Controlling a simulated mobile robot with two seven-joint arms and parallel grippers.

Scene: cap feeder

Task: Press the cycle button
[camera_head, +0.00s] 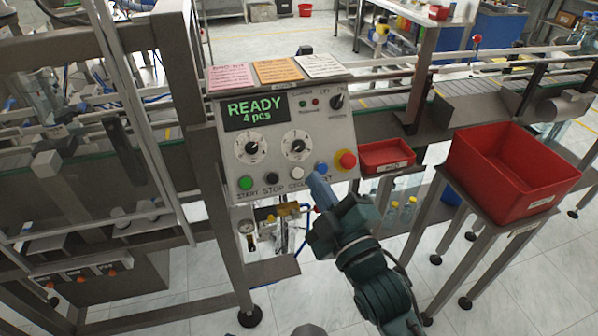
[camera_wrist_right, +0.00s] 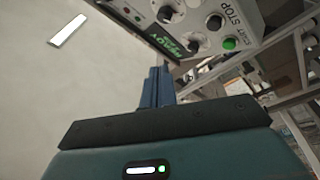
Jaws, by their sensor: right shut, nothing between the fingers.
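The control panel (camera_head: 325,120) has a row of buttons along its lower edge. The cycle button (camera_head: 297,172) is the white one, between the black stop button (camera_head: 271,178) and the blue button (camera_head: 321,168). Its label is partly readable. My right gripper (camera_head: 316,182) is shut and empty, with its blue fingertips just below the blue button and right of the cycle button. I cannot tell whether they touch the panel. The shut fingers also show in the right wrist view (camera_wrist_right: 158,86), with part of the panel beyond. My left gripper is not in view.
The green start button (camera_head: 245,183) is at the row's left and a red mushroom button (camera_head: 347,159) at its right. The display (camera_head: 256,112) reads "READY 4 pcs". A small red tray (camera_head: 387,168) and a large red bin (camera_head: 533,203) stand to the right.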

